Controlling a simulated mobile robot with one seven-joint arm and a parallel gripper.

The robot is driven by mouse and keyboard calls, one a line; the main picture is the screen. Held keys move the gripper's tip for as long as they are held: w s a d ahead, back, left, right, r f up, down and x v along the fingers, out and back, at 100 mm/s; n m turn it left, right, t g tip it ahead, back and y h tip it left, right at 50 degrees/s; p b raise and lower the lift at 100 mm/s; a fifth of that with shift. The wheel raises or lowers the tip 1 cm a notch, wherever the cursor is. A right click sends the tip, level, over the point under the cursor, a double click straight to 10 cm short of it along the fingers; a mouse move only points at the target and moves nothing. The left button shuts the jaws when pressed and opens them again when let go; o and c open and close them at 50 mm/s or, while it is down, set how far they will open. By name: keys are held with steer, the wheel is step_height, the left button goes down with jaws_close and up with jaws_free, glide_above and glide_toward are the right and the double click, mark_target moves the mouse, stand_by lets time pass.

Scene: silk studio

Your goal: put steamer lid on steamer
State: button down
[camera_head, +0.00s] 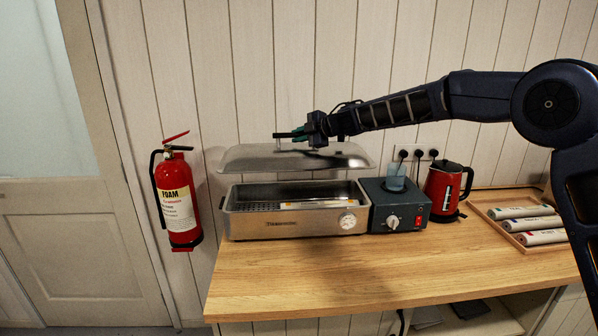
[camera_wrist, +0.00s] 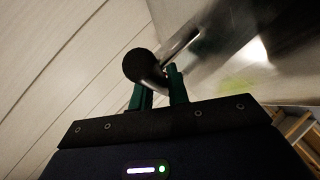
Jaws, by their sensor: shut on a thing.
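The steamer lid (camera_head: 258,158) is a long grey metal cover held level above the steamer, apart from it. The steamer (camera_head: 262,226) is a long open metal box with a dial on its front, on the left part of the wooden counter. My gripper (camera_head: 299,134) is above the lid and shut on its handle. In the wrist view my gripper's green fingers (camera_wrist: 160,92) close around the metal handle with a dark round end (camera_wrist: 141,66), and the shiny lid (camera_wrist: 225,60) shows at the right. Part of the steamer's inside shows below the lid.
A dark blue base unit (camera_head: 405,212) with a knob and a blue cup (camera_head: 396,178) adjoins the steamer's right side. A red kettle (camera_head: 443,190) and a wooden tray (camera_head: 483,203) with rolls stand farther right. The front counter (camera_head: 300,275) is clear. A fire extinguisher (camera_head: 177,195) hangs at left.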

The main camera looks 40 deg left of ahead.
step_height(320, 180, down, 12)
stand_by(0.6)
steer(key=shift+f, duration=0.65)
steer(key=c, duration=1.3)
jaws_free()
steer(key=shift+c, duration=0.2)
